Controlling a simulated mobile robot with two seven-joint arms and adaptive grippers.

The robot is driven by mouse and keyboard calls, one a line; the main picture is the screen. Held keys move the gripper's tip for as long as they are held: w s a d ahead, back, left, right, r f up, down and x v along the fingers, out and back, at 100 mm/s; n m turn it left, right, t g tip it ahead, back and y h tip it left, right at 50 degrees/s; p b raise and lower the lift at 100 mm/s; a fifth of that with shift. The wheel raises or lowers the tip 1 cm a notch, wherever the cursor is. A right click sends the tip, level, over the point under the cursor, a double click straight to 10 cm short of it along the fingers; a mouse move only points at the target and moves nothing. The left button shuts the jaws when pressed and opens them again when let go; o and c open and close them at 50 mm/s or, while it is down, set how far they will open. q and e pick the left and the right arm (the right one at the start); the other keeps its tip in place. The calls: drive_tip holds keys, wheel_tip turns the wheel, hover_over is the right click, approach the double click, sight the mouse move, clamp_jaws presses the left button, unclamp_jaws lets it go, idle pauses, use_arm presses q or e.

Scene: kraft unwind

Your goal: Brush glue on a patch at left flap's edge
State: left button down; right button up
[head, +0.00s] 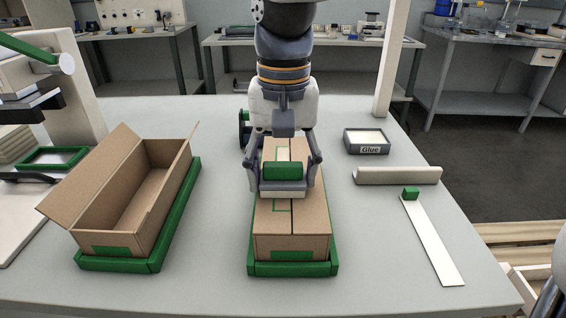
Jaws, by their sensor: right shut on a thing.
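A closed cardboard box (312,230) sits in a green tray (292,269) in the middle of the table, its two top flaps meeting at a centre seam. Green outlines mark patches on the left flap (266,222), along its edge at the seam. My right gripper (284,172) is over the box top, shut on a brush (284,171) with a green block body and a pale lower part. The brush spans the seam and hides part of the flaps. I cannot tell whether it touches them. A grey glue tray (367,149) with white contents stands behind right. My left gripper is not in view.
An open cardboard box (117,222) stands in another green tray (180,225) at left. Bare table separates the two box trays.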

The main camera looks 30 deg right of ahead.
sight(284, 150)
drive_tip(key=shift+w+d, duration=0.5)
drive_tip(key=shift+w, duration=0.3)
drive_tip(key=shift+w+d, duration=0.5)
drive_tip(key=shift+w, duration=0.25)
drive_tip(key=shift+w+d, duration=0.5)
drive_tip(key=shift+w, duration=0.3)
drive_tip(key=shift+w+d+f+b, duration=0.15)
drive_tip(key=shift+w+d, duration=0.2)
drive_tip(key=shift+w, duration=0.25)
drive_tip(key=shift+w+d+r+b, duration=0.15)
drive_tip(key=shift+w+d, duration=0.15)
drive_tip(key=shift+w, duration=0.25)
drive_tip(key=shift+w+d+b, duration=0.15)
drive_tip(key=shift+w+d, duration=0.35)
drive_tip(key=shift+w, duration=0.2)
drive_tip(key=shift+w+d+b, duration=0.15)
drive_tip(key=shift+w+d, duration=0.3)
drive_tip(key=shift+w, duration=0.25)
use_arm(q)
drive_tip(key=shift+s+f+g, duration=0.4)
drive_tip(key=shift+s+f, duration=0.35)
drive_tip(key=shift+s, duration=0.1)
use_arm(e)
drive_tip(key=shift+r, duration=0.1)
drive_tip(key=shift+r, duration=0.1)
